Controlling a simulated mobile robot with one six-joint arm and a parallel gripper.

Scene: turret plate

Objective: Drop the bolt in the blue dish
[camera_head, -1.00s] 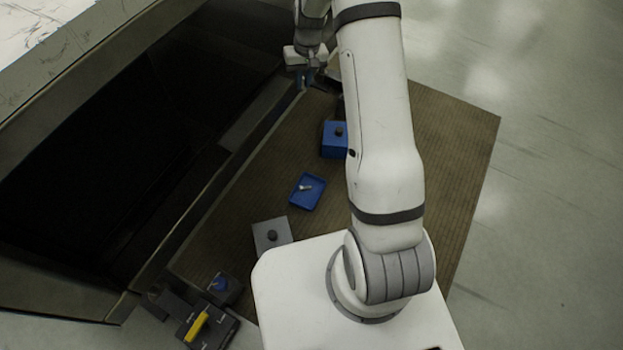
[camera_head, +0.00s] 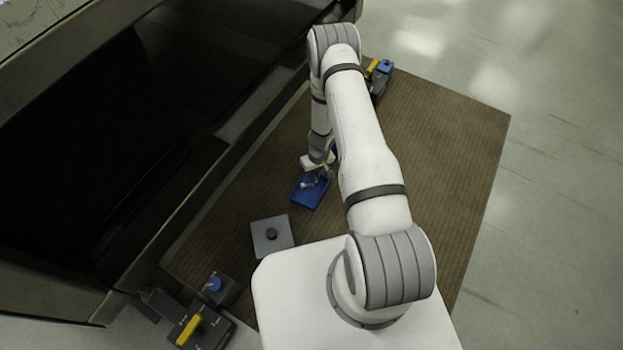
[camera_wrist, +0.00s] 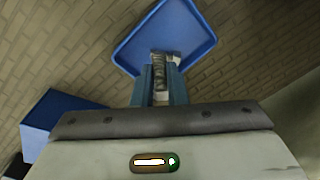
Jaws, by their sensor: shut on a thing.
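The blue dish (camera_head: 306,202) is a shallow square tray on the brown mat, and it shows large in the wrist view (camera_wrist: 190,22). My gripper (camera_head: 315,181) is over the dish, pointing down. In the wrist view its blue fingers (camera_wrist: 160,85) are shut on a silver threaded bolt (camera_wrist: 158,68), near the dish's lower edge. A second small metal piece (camera_wrist: 174,57) shows beside the fingertips, seemingly lying in the dish. I cannot tell whether the held bolt touches the dish floor.
A grey block with a dark knob (camera_head: 272,235) stands below the dish. Dark boxes with a blue knob (camera_head: 214,284) and a yellow handle (camera_head: 189,329) are at lower left. Another yellow-handled box (camera_head: 378,78) is at the top. A blue box (camera_wrist: 55,118) stands beside the dish.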

